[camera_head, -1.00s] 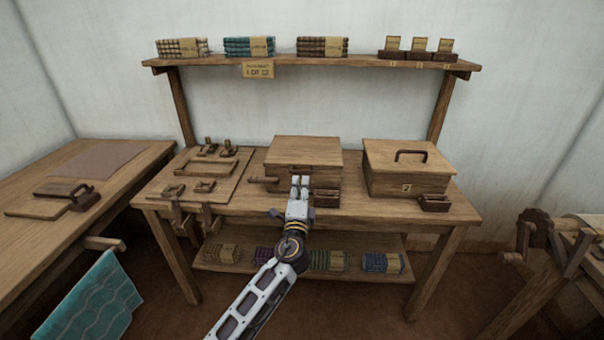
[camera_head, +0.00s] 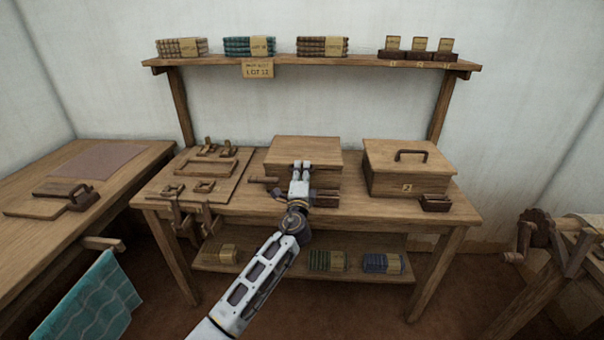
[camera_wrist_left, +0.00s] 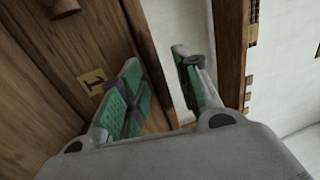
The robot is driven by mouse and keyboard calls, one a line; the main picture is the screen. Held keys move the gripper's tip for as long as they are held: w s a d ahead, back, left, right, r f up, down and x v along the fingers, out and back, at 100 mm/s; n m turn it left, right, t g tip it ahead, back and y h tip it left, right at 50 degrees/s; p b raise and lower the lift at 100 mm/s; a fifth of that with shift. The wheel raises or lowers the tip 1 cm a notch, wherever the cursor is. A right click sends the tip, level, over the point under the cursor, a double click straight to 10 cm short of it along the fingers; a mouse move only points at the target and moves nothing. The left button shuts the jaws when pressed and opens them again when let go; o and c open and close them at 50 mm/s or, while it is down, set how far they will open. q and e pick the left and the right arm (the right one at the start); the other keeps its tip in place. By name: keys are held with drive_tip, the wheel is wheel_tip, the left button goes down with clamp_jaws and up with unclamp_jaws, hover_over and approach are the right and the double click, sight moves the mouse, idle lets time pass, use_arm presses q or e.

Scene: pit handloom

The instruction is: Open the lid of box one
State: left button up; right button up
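Box one (camera_head: 326,153) is the plain wooden box in the middle of the bench, and its lid (camera_head: 310,144) looks shut. In the left wrist view its front carries a label "1" (camera_wrist_left: 93,80). My left gripper (camera_head: 302,165) is at the front of the box, near the lid's front edge, and hides part of the front. In the left wrist view the green-padded fingers (camera_wrist_left: 165,85) are apart with nothing seen held between them. One finger is over the box front, the other beyond the lid edge (camera_wrist_left: 146,55). I cannot tell whether they touch it. My right gripper is out of view.
A second box (camera_head: 407,172) with a dark handle and a label stands to the right. A wooden board (camera_head: 197,180) with small parts lies to the left. A dark wooden block (camera_head: 436,203) sits at the front right. A shelf (camera_head: 350,60) with stacked bundles runs above the back.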

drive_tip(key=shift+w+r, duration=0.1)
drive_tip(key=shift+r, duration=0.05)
use_arm(q)
drive_tip(key=shift+c, duration=0.6)
clamp_jaws()
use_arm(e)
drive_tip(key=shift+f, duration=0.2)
use_arm(q)
drive_tip(key=shift+r+p, duration=0.1)
drive_tip(key=shift+p, duration=0.25)
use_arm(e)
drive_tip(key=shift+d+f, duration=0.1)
